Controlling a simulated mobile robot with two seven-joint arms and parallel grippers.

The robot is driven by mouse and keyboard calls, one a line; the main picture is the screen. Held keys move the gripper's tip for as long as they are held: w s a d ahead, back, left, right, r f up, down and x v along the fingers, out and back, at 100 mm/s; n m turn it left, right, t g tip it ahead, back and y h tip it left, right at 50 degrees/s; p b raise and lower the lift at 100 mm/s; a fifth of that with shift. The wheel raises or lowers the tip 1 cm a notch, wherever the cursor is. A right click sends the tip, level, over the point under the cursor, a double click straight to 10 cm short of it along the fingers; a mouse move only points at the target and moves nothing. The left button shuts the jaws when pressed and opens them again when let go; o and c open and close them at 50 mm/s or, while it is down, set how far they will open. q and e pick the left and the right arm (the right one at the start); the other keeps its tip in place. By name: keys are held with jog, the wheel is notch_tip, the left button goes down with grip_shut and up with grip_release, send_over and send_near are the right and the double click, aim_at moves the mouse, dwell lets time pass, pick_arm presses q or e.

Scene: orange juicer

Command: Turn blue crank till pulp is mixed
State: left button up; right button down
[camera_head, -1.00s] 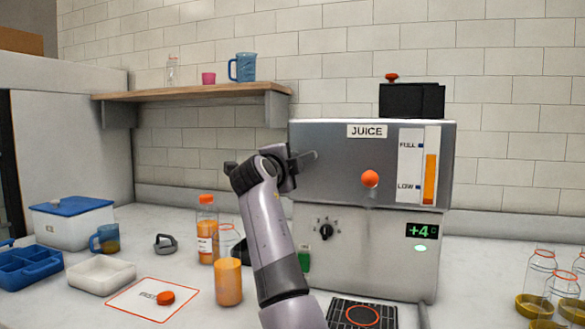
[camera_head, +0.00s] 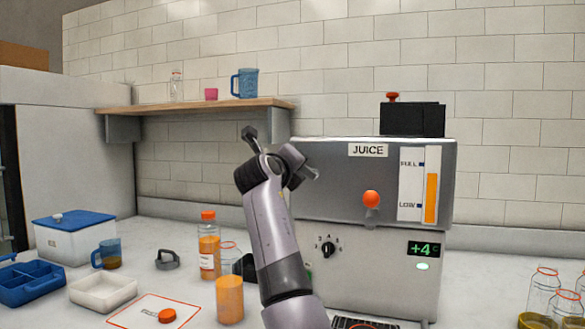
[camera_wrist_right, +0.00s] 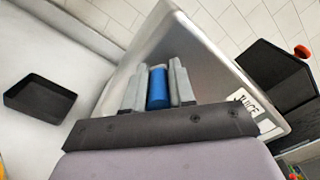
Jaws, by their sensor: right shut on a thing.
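The steel juicer (camera_head: 330,185) with a JUICE label stands on the counter. My right gripper (camera_head: 309,172) is at the juicer's upper left side in the head view. In the right wrist view my right gripper (camera_wrist_right: 158,78) is shut on the blue crank handle (camera_wrist_right: 157,90), which sits between the fingers. The crank is hidden behind my wrist in the head view, so its angle cannot be told there. The orange level gauge (camera_head: 431,198) shows a tall orange column between LOW and FULL. My left gripper is not in view.
An orange knob (camera_head: 371,199) is on the juicer's front. A juice bottle (camera_head: 208,245) and a filled orange glass (camera_head: 229,300) stand close left of my arm. A wooden shelf (camera_head: 200,106) is behind on the left. Jars (camera_head: 541,290) stand at the right.

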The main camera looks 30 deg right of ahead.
jog(key=shift+d+f+m, duration=0.1)
jog(key=shift+f+m, duration=0.1)
jog(key=shift+m, duration=0.7)
jog(key=c, duration=1)
grip_release()
jog(key=shift+o, duration=0.2)
jog(key=shift+r, duration=0.15)
jog(key=shift+s, duration=0.1)
jog(key=shift+r, duration=0.1)
jog(key=v, duration=0.7)
jog(key=shift+b, duration=0.45)
